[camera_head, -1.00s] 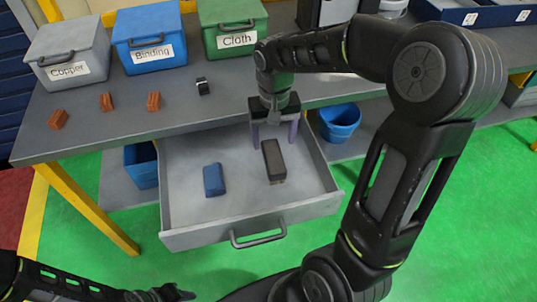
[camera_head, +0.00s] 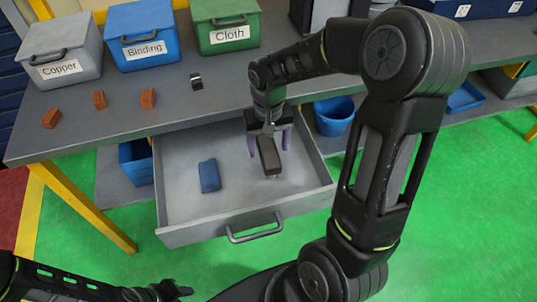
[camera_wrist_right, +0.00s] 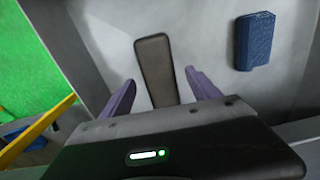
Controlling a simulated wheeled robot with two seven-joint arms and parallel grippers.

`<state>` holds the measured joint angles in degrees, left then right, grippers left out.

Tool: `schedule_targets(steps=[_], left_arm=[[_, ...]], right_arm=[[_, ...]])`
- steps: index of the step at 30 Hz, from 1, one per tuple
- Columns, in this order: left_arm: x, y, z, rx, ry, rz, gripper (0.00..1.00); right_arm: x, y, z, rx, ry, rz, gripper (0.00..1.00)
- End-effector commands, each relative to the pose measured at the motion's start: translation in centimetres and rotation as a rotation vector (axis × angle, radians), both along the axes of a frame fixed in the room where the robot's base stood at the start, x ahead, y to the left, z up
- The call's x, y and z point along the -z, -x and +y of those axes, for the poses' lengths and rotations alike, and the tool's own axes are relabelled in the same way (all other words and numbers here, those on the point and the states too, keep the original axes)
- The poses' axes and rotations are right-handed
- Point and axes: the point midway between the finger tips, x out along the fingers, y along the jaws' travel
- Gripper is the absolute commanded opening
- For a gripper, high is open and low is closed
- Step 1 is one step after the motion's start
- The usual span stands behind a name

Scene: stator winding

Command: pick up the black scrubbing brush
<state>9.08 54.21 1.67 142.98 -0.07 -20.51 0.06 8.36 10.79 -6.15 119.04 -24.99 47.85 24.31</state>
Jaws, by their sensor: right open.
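The black scrubbing brush (camera_head: 268,156) lies in the open grey drawer (camera_head: 185,226), right of the middle. My right gripper (camera_head: 268,150) is over the back end of the brush, with its purple fingers open on either side. In the right wrist view the brush (camera_wrist_right: 156,68) lies ahead of and partly between the open fingers (camera_wrist_right: 158,88), and neither finger touches it visibly. The brush's near end shows between the fingers. My left gripper (camera_head: 172,291) is at the bottom left, away from the drawer; its jaw state is unclear.
A blue block, perhaps a sponge (camera_head: 209,176), lies left of the brush; it also shows in the right wrist view (camera_wrist_right: 254,41). Drawer walls and the front handle (camera_head: 254,231) surround both. Above is the table (camera_head: 120,125) with lidded boxes and copper-coloured pieces. A blue bucket (camera_head: 333,117) stands right.

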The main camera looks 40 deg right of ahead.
Motion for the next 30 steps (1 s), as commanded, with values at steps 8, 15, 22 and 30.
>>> schedule_targets(steps=[8,15,22,30], left_arm=[[-0.1,0.0,0.0,0.0,0.0,0.0,0.34],[-0.1,0.0,0.0,0.0,0.0,0.0,0.34],[-0.1,0.0,0.0,0.0,0.0,0.0,0.34],[-0.1,0.0,0.0,0.0,0.0,0.0,0.34]], right_arm=[[2.4,0.1,0.0,0.002,0.0,0.001,0.71],[2.3,0.0,0.0,0.001,0.0,0.001,0.71],[2.3,0.0,0.0,0.001,0.0,0.001,0.71],[2.3,0.0,0.0,0.001,0.0,0.0,0.54]])
